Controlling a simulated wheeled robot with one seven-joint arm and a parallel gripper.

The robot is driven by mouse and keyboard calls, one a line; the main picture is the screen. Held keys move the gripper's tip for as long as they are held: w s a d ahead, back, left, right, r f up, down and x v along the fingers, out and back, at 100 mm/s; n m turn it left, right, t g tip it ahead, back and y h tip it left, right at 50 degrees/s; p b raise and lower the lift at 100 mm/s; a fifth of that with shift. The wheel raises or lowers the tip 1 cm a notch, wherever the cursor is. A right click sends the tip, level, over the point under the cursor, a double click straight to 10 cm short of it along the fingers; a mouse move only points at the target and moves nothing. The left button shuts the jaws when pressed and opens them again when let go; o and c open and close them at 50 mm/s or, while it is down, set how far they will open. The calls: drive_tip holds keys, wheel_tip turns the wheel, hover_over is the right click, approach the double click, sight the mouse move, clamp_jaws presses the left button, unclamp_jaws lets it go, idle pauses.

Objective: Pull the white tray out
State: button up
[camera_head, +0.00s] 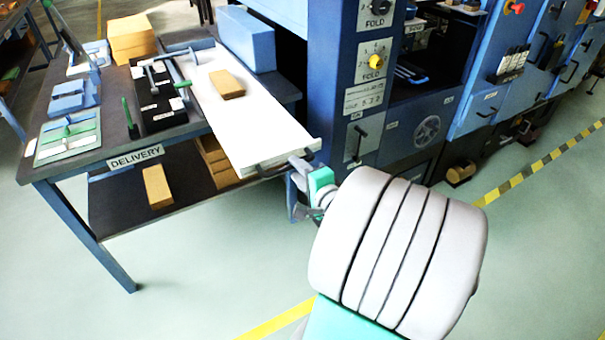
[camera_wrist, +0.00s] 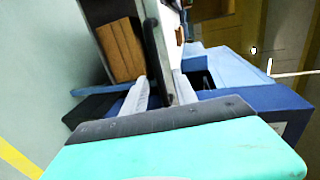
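The white tray (camera_head: 248,118) is a long flat board lying on the delivery table, its front end towards me. A dark bar handle (camera_head: 275,166) is fixed across its front edge; the wrist view shows this handle (camera_wrist: 154,50) too. My gripper (camera_head: 298,172) is at the right part of the handle. In the wrist view my two pale fingers (camera_wrist: 162,88) stand apart, one on each side of the handle, with some gap visible. Firm contact does not show. A tan block (camera_head: 227,84) lies on the tray.
The delivery table (camera_head: 180,135) holds tool mats, a tan stack (camera_head: 130,38) and a blue block (camera_head: 247,40). Tan blocks (camera_head: 157,187) lie on its lower shelf. The blue machine (camera_head: 360,90) stands close on the right. The floor in front is clear.

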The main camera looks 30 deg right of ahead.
drive_tip(key=v, duration=0.4)
drive_tip(key=shift+s, duration=0.25)
drive_tip(key=a+r+n+g+y+p, duration=0.2)
drive_tip(key=a+n+g+y+p, duration=0.2)
drive_tip(key=a+n+g+p, duration=0.5)
drive_tip(key=s+a+r+n+g+h+p, duration=0.2)
drive_tip(key=s+a+r+n+p, duration=0.4)
drive_tip(key=r, duration=0.6)
drive_tip(key=a+n+g+p, duration=0.1)
drive_tip(key=a+n+p, duration=0.1)
drive_tip(key=n+p, duration=0.1)
drive_tip(key=shift+a+r+n+h, duration=0.2)
drive_tip(key=shift+a+n+h, duration=0.15)
drive_tip(key=shift+n, duration=0.25)
